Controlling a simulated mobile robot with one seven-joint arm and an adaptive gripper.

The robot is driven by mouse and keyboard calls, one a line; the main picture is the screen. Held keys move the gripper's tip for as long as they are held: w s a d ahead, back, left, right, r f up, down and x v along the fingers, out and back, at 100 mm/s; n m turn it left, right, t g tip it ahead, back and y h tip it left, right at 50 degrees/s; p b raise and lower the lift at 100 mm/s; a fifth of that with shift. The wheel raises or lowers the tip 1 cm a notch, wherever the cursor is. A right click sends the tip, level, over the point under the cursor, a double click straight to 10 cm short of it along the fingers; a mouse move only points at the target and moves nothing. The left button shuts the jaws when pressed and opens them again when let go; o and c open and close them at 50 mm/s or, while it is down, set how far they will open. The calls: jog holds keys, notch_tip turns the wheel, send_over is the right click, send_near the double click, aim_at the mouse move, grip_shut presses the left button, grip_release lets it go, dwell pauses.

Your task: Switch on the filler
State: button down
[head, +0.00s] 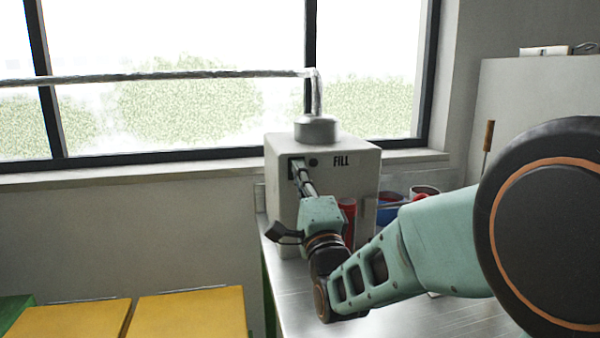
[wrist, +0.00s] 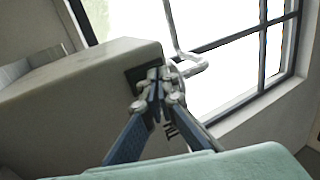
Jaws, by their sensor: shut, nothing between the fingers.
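The filler is a pale grey box (head: 352,180) marked FILL, standing on the metal bench in the head view, and it fills the left of the wrist view (wrist: 70,95). A dark square switch panel (wrist: 132,77) is on its face, mostly hidden behind my fingertips. A small dark round spot (head: 313,162) sits between the panel and the FILL label. My gripper (head: 296,165) is shut and empty, its tips at the dark panel. In the wrist view the fingertips (wrist: 157,82) overlap the panel; I cannot tell whether they touch the switch, or its position.
A metal pipe (head: 180,75) runs across the window into the filler's top cap (head: 316,128). A red container (head: 347,220) and a blue one (head: 388,210) stand beside the filler. Yellow-topped boxes (head: 190,313) are at lower left. Bare metal bench (head: 430,318) shows in front.

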jog(key=p, duration=0.1)
jog(key=r+g+p, duration=0.1)
jog(key=p, duration=0.1)
jog(key=shift+w+a+r+p, duration=0.1)
jog(key=shift+w+r+p, duration=0.15)
jog(key=shift+w+p, duration=0.05)
jog(key=shift+f+b, duration=0.4)
jog(key=shift+f, duration=0.05)
